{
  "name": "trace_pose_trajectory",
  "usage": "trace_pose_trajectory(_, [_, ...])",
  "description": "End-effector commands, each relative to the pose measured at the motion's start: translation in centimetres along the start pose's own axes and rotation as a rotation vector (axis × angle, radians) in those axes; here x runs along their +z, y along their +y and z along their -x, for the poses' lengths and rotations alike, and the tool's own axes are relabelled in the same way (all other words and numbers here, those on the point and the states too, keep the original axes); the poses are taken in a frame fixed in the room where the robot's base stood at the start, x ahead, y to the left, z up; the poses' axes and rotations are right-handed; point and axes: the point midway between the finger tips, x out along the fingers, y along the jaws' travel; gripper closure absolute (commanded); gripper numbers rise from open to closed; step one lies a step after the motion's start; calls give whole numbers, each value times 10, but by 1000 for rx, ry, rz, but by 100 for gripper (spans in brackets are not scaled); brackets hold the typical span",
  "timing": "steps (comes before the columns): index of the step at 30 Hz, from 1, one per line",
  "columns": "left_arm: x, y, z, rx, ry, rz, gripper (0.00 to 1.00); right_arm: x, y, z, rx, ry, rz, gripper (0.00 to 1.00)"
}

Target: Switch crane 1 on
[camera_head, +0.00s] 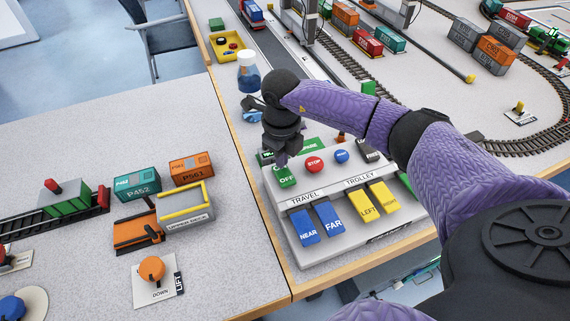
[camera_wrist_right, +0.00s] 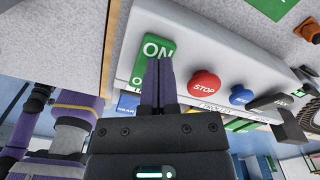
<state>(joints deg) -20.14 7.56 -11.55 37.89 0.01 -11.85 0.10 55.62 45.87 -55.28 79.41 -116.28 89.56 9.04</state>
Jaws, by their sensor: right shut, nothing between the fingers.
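A light grey control panel (camera_head: 290,220) stands near the table's front edge; I cannot read a crane number on it. Its green rocker switch (camera_head: 287,180) shows OFF on the near end in the head view. The ON end of the green switch (camera_wrist_right: 157,48) shows in the right wrist view, with the fingers covering its middle. My right gripper (camera_head: 282,161) points down at this switch, its fingers shut and empty; its fingertips (camera_wrist_right: 158,62) appear just by the ON lettering. I cannot tell whether they touch it. My left gripper is in neither view.
A red STOP button (camera_head: 314,164) and a blue button (camera_head: 341,156) sit right of the switch. Blue NEAR/FAR (camera_head: 318,224) and yellow LEFT (camera_head: 366,206) keys lie in front. A bottle (camera_head: 248,72) stands behind my right gripper. Containers (camera_head: 137,184) stand at left.

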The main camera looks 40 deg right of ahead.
Motion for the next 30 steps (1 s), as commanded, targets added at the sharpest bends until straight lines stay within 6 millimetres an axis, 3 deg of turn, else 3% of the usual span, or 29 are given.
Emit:
trace_pose_trajectory(15, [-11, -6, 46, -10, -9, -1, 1, 0, 0, 62, -1, -2, 1, 100])
trace_pose_trajectory(30, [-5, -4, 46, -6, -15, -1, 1, 0, 0, 62, 0, 0, 0, 100])
